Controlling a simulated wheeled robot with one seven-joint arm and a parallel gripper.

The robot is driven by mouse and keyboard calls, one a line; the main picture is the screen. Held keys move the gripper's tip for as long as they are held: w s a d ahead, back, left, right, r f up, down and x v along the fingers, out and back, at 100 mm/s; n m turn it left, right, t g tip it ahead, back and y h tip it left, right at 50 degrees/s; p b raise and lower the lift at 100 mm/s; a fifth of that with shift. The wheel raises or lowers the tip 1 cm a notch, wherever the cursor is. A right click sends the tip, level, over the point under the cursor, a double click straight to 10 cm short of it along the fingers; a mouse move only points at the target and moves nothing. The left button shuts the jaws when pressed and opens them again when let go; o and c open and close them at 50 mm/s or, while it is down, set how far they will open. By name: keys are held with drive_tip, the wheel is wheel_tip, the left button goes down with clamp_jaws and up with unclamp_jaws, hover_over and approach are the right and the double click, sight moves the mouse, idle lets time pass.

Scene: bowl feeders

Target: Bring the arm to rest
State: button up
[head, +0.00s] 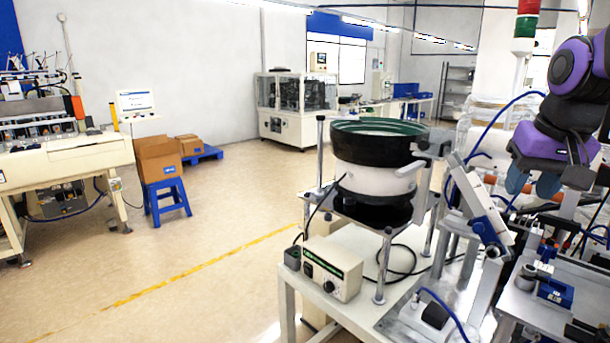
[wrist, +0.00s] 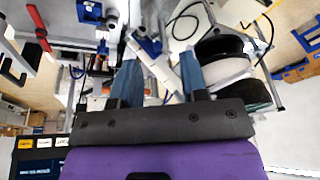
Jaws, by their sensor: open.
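My gripper (head: 533,184) is at the right of the head view, on the purple and black arm, above the machinery on the right-hand bench. Its two blue fingers point down. In the wrist view my gripper (wrist: 158,82) shows both blue fingers well apart, with nothing held between them. Bench equipment shows below and beyond the fingertips. The upper arm links are cut off by the right edge of the head view.
A bowl feeder (head: 375,165) with a dark green rim stands on a white table left of my gripper; it also shows in the wrist view (wrist: 228,65). A control box (head: 332,268) sits in front. An inclined metal track (head: 480,212) stands near my gripper. Open floor (head: 220,240) lies left.

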drive_tip(key=s+a+f+n+t, duration=0.1)
drive_tip(key=s+a+f+n, duration=0.1)
drive_tip(key=s+a, duration=0.5)
drive_tip(key=s+n, duration=0.1)
drive_tip(key=s, duration=0.4)
drive_tip(key=shift+t, duration=0.4)
